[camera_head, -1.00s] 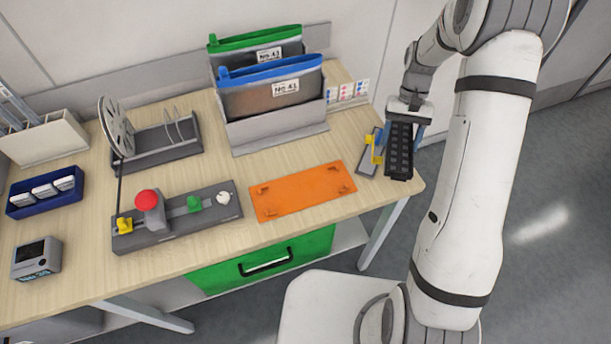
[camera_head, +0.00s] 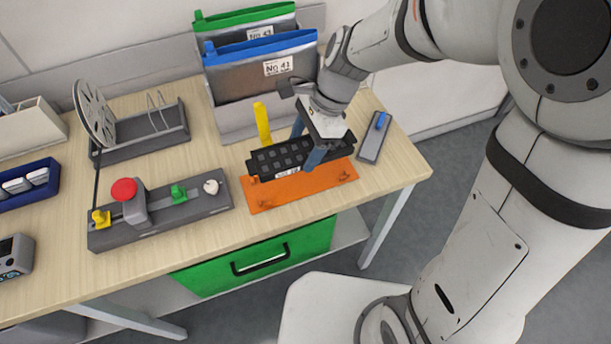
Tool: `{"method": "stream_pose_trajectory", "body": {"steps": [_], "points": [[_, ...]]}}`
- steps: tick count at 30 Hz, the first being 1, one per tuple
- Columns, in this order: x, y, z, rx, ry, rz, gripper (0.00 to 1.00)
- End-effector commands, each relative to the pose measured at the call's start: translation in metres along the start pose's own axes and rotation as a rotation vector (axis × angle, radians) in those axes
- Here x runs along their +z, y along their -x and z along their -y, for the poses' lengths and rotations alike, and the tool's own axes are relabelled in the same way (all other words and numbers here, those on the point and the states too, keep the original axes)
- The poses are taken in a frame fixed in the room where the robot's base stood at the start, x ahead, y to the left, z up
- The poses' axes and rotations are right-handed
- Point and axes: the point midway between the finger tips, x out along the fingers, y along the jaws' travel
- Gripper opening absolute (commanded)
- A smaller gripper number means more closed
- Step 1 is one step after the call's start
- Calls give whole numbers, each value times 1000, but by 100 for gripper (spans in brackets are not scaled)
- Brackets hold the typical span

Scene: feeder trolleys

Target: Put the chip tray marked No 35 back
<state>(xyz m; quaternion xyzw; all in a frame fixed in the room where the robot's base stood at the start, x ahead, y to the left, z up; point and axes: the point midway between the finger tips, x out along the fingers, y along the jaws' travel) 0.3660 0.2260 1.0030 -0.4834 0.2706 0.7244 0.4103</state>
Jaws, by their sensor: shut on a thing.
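My gripper (camera_head: 306,150) is shut on a black chip tray (camera_head: 268,162) with rows of square pockets. It holds the tray over the back part of the orange plate (camera_head: 300,190); whether they touch is unclear. A small white label shows on the tray's front edge, too small to read. A yellow strip (camera_head: 262,124) stands up at the tray's back left; I cannot tell how it is joined. The orange plate lies on the wooden table, its front part and corner clips bare. A grey block with a blue piece (camera_head: 372,142) lies to the right.
Behind the tray, a grey rack (camera_head: 235,122) holds pouches with green and blue tops; the blue-topped one (camera_head: 266,85) reads No 41. A grey fixture with a red knob (camera_head: 160,210) lies left of the plate. A reel stand (camera_head: 145,140) is behind it. The table's right front corner is clear.

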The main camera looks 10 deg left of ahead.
Motion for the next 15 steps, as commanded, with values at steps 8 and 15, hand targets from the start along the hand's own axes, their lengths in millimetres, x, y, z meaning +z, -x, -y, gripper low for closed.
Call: {"method": "stream_pose_trajectory", "body": {"steps": [8, 15], "points": [[-17, -40, 0, 2, 1, -1, 36], [-27, -64, -1, 6, 1, 0, 36]]}}
